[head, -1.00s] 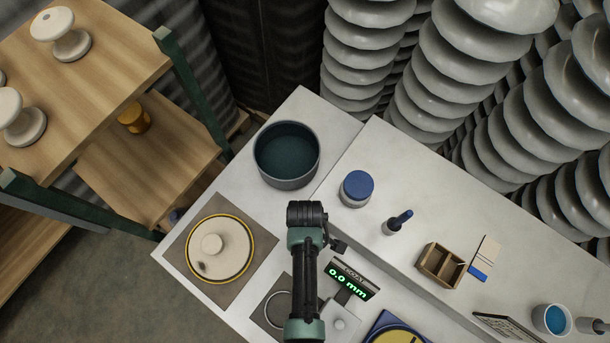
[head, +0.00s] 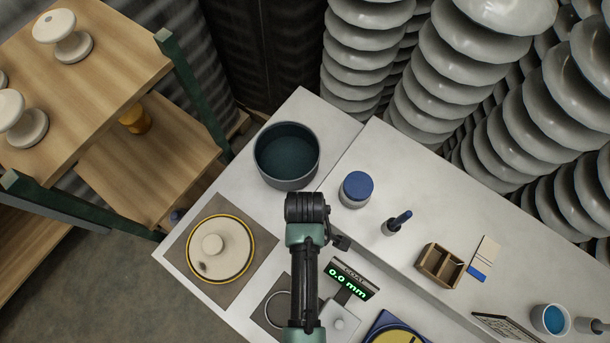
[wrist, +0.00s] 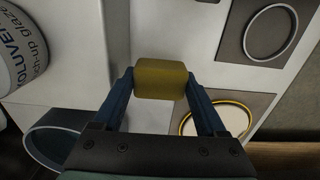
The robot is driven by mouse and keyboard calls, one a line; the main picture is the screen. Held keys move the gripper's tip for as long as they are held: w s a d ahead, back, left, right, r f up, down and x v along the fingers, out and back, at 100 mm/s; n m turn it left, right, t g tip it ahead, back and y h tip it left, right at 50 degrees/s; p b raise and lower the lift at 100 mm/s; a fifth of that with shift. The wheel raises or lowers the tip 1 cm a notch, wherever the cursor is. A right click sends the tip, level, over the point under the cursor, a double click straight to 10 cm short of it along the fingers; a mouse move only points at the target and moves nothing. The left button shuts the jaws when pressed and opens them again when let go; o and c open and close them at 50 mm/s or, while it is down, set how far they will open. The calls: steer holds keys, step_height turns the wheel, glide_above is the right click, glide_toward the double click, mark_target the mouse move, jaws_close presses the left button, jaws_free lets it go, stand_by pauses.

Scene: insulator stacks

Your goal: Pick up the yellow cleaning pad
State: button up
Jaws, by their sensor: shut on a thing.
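The yellow cleaning pad (wrist: 161,79) is a small, blocky, dull-yellow piece in the middle of the wrist view. My gripper (wrist: 160,84) is shut on it, with one blue finger against each side. The pad appears to be above the pale bench top, though the gap under it is hard to judge. In the head view my arm hides the pad and the fingers.
The bench (head: 350,215) holds a dark round bowl (head: 287,157), a blue-lidded jar (head: 357,188), a gauge reading 0.0 mm (head: 349,281), a wooden box (head: 440,265) and a white disc with a yellow rim (head: 232,262). Tall insulator stacks (head: 480,75) stand behind.

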step_height(320, 180, up, 12)
steer(key=shift+r, duration=0.2)
